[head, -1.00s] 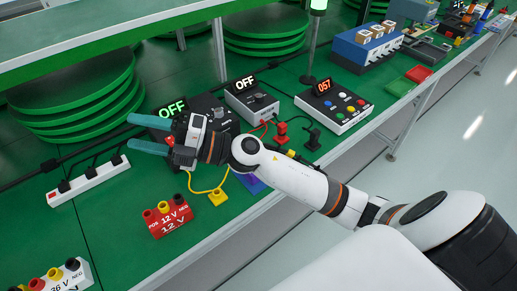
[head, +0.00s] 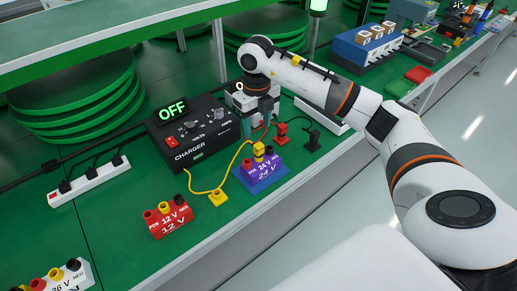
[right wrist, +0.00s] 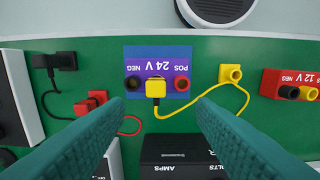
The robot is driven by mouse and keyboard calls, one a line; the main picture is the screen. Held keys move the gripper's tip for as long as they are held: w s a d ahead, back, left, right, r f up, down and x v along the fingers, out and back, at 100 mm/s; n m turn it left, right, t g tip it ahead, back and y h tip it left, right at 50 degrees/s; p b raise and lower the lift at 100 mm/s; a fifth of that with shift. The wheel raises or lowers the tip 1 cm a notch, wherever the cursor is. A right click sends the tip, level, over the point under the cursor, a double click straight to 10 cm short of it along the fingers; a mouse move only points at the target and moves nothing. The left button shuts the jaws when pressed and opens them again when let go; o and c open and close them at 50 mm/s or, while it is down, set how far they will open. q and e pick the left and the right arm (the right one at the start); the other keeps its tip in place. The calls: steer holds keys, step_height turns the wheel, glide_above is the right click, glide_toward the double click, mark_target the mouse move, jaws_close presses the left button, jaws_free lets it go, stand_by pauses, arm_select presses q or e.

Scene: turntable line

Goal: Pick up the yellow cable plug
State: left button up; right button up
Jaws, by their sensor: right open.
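One yellow cable plug (head: 259,149) stands on the purple 24 V block (head: 262,177), at its middle terminal; it also shows in the right wrist view (right wrist: 155,88). The other yellow plug (head: 218,198) on the same yellow cable lies on the green table left of the block; it also shows in the right wrist view (right wrist: 230,73). My right gripper (right wrist: 160,104) is open and empty, pointing down. In the right wrist view its teal fingers lie either side of the plug on the block, apart from it. In the head view the fingertips are partly hidden. My left gripper is out of view.
A black charger (head: 190,133) reading OFF stands left of my right gripper. Red plugs (head: 281,134) and a black plug (head: 313,140) lie to its right. A red 12 V block (head: 168,216) and a power strip (head: 88,181) are on the left. Bare table lies between them.

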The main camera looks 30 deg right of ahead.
mark_target(258, 145)
step_height(258, 145, down, 4)
steer(key=shift+f+p, duration=0.25)
steer(key=shift+p, duration=0.1)
steer(key=shift+w+d+f+p, duration=0.1)
steer(key=shift+f+p, duration=0.1)
steer(key=shift+f, duration=0.65)
steer(key=shift+s+d+f+p, duration=0.1)
steer(key=shift+f+p, duration=0.15)
steer(key=shift+f, duration=0.65)
steer(key=shift+w+d+f+p, duration=0.1)
steer(key=shift+f+p, duration=0.1)
steer(key=shift+f, duration=0.65)
steer(key=c, duration=1)
steer(key=shift+o, duration=0.2)
step_height(258, 145, up, 10)
steer(key=shift+r+b, duration=0.1)
steer(key=shift+b, duration=0.7)
